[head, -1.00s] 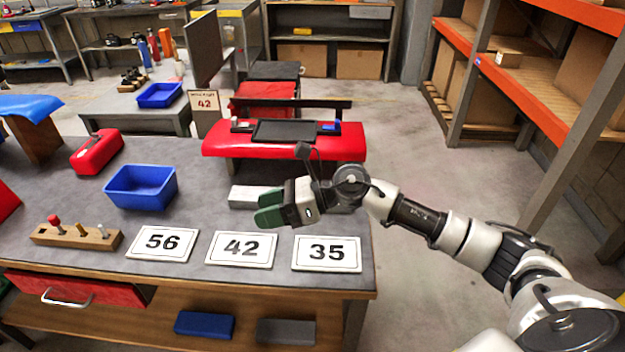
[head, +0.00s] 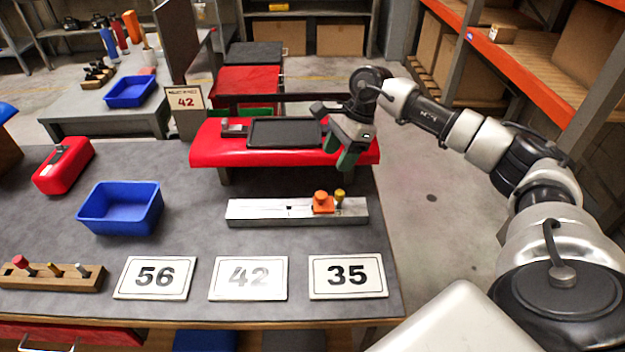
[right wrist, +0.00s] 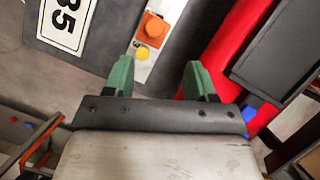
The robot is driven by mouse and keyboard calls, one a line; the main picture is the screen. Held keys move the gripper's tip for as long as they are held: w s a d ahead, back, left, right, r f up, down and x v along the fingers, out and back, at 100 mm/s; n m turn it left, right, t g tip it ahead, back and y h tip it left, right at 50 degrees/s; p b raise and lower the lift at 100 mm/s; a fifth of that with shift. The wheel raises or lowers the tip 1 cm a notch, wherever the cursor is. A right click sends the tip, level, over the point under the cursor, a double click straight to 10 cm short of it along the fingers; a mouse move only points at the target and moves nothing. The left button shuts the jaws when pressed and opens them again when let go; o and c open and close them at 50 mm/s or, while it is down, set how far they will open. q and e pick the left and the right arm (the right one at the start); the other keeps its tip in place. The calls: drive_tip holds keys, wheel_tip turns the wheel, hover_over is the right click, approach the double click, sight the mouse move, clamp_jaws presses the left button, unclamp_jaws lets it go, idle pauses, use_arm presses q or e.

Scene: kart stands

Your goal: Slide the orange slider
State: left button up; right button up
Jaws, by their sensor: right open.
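The orange slider (head: 323,203) sits on a pale metal rail (head: 265,211) towards its right end, beside a yellow knob (head: 339,196). The rail lies on the grey workbench behind the number cards. My right gripper (head: 348,155) is above and behind the rail's right end, pointing down in front of the red panel, with its green fingers apart and empty. In the right wrist view, the open fingers (right wrist: 158,78) are apart from the slider (right wrist: 153,29) and the yellow knob (right wrist: 142,53), which show beyond the left finger. My left gripper is not in view.
A red kart panel (head: 215,147) with a dark tray stands right behind the rail. Cards 56 (head: 154,278), 42 (head: 248,279) and 35 (head: 347,276) lie in front. A blue bin (head: 121,208) and a wooden peg block (head: 50,279) are on the left. The floor right of the bench is clear.

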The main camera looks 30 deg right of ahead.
drive_tip(key=p, duration=0.1)
hover_over(321, 194)
drive_tip(key=d, duration=0.2)
drive_tip(key=f, duration=0.5)
drive_tip(key=shift+s, duration=0.35)
drive_tip(key=x, duration=0.3)
drive_tip(key=shift+w, duration=0.15)
drive_tip(key=shift+p+x, duration=0.3)
drive_tip(key=shift+x, duration=0.5)
drive_tip(key=shift+c, duration=1.4)
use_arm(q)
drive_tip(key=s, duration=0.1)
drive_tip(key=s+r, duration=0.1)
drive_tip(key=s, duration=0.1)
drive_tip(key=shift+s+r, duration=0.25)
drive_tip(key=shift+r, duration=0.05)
use_arm(e)
clamp_jaws()
